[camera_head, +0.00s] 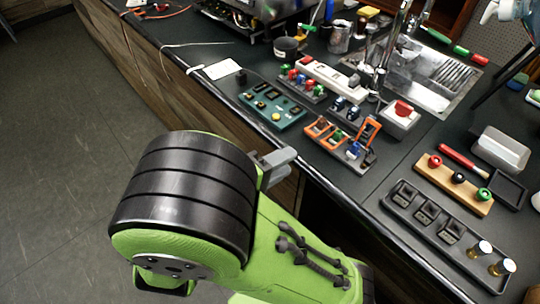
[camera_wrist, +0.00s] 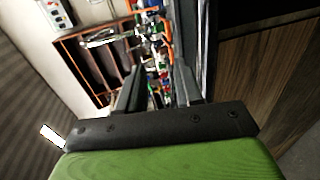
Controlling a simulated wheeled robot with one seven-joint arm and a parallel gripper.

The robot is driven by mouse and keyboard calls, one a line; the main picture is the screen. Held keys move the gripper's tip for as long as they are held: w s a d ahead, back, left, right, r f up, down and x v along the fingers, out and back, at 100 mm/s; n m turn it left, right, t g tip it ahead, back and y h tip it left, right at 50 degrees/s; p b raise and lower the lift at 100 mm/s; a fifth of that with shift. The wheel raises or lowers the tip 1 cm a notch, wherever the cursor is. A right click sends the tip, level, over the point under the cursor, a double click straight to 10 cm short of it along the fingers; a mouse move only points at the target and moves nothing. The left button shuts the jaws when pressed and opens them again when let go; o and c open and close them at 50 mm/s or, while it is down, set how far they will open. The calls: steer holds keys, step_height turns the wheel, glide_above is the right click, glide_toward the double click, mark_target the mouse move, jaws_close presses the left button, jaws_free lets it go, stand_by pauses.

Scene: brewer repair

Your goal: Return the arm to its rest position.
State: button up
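My gripper (camera_wrist: 158,85) shows in the wrist view with its two dark fingers apart. Nothing is held in the gap between them; distant bench items show through it. In the head view my green and black arm fills the lower middle, in front of the counter's front edge. Part of my grey gripper (camera_head: 276,165) sticks out behind the arm, near that edge. The rest of the gripper is hidden by the arm there.
The dark counter (camera_head: 225,110) runs diagonally, with a teal switch panel (camera_head: 272,106), orange-framed parts (camera_head: 340,138), a sink (camera_head: 430,75), a grey tray (camera_head: 448,222) and a wooden knob board (camera_head: 452,186). An opened machine (camera_head: 250,12) stands at the back. Floor (camera_head: 60,150) at left is clear.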

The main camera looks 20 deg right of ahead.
steer(key=p+v, duration=0.1)
steer(key=v, duration=0.2)
steer(key=shift+a, duration=0.15)
steer(key=s+d+r+m+g+y+p, duration=0.1)
steer(key=s+d+m+g+y+p, duration=0.25)
steer(key=d+y, duration=0.3)
steer(key=s+a+r+t+y+p, duration=0.1)
steer(key=a+r+t+y, duration=0.1)
steer(key=r, duration=0.3)
steer(key=s+a+r+t+y+p, duration=0.2)
steer(key=r+y, duration=0.3)
steer(key=shift+s, duration=0.3)
steer(key=shift+m+y, duration=0.25)
